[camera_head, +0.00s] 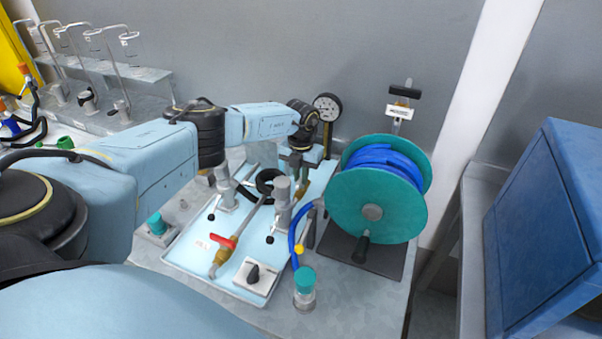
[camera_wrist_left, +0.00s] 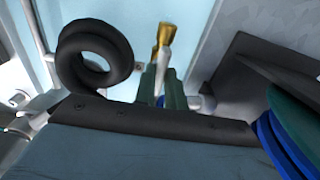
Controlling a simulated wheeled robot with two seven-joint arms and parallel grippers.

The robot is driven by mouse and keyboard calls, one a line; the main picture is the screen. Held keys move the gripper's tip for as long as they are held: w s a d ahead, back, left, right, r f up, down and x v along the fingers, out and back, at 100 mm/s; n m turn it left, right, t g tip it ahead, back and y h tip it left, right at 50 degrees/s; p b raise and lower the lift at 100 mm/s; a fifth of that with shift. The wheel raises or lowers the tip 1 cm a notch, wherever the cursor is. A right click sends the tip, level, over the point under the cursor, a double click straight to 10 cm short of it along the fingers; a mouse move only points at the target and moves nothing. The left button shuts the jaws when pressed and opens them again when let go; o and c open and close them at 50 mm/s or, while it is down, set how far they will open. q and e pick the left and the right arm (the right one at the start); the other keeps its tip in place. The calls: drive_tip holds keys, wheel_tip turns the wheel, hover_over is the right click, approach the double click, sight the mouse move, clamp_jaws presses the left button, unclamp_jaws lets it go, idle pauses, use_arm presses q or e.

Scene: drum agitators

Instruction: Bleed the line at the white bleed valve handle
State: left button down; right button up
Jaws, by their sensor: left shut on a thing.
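My left gripper (camera_head: 297,163) reaches over the back of the light blue tray (camera_head: 190,262), just below the round gauge. In the left wrist view its two dark green fingers (camera_wrist_left: 163,84) are closed around the lower end of a white handle (camera_wrist_left: 162,58). A brass fitting (camera_wrist_left: 163,34) shows just beyond the white handle. In the head view the handle is hidden behind the gripper and wrist. My right gripper is in neither view.
A round gauge (camera_head: 327,105) stands behind the gripper. A teal reel (camera_head: 372,188) with blue hose is close on the right. A red-handled valve (camera_head: 222,242), a black knob box (camera_head: 256,276) and a teal-capped bottle (camera_head: 304,287) are in front. A black coil (camera_wrist_left: 92,55) lies beside the fingers.

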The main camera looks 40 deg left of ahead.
use_arm(q)
drive_tip(key=shift+r, duration=0.1)
idle(0.3)
drive_tip(key=c, duration=1.5)
unclamp_jaws()
drive_tip(key=shift+o, duration=0.2)
wheel_tip(320, 180, up, 13)
drive_tip(key=shift+r, duration=0.2)
drive_tip(key=shift+p, duration=0.3)
